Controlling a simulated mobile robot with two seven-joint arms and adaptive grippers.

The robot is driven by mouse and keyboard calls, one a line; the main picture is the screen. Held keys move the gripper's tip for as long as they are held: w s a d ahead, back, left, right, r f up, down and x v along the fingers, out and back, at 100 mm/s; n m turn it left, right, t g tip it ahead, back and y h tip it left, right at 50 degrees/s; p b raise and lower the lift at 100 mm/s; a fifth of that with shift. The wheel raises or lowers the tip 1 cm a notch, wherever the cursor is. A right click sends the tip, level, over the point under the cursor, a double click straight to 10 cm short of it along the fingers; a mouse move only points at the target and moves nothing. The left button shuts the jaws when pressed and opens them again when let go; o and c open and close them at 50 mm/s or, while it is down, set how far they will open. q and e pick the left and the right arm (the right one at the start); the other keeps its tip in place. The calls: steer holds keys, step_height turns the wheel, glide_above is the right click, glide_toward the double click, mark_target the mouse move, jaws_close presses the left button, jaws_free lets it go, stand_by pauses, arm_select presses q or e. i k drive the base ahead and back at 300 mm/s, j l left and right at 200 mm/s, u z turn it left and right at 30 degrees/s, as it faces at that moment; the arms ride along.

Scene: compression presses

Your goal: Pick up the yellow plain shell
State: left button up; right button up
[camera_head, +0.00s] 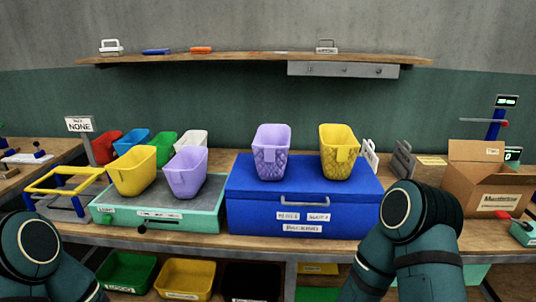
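The yellow plain shell (134,173) is a smooth, open-topped, bucket-like piece with a front tab. It stands upright on the grey top of the green-sided unit (158,222) at left. A smooth purple shell (187,175) stands close to its right. A second yellow shell (341,158), with a quilted surface, stands on the blue box (243,205) beside a quilted purple shell (271,158). My arms show at the lower left and lower right corners, but both grippers are out of the picture.
Red (105,147), blue (131,139), green (164,145) and white (191,142) containers stand behind the plain shells. A yellow frame (65,180) and a NONE sign (79,124) are at left. A cardboard box (487,182) stands at right. A shelf (250,57) runs along the wall.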

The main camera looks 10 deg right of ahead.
mark_target(134, 171)
steer(key=i+j+z, duration=0.2)
steer(key=j, duration=0.25)
steer(key=i+j+z, duration=0.15)
steer(key=j, duration=0.3)
steer(key=i+j+z, duration=0.2)
steer(key=j, duration=0.25)
steer(key=j+z, duration=0.15)
steer(key=j, duration=0.35)
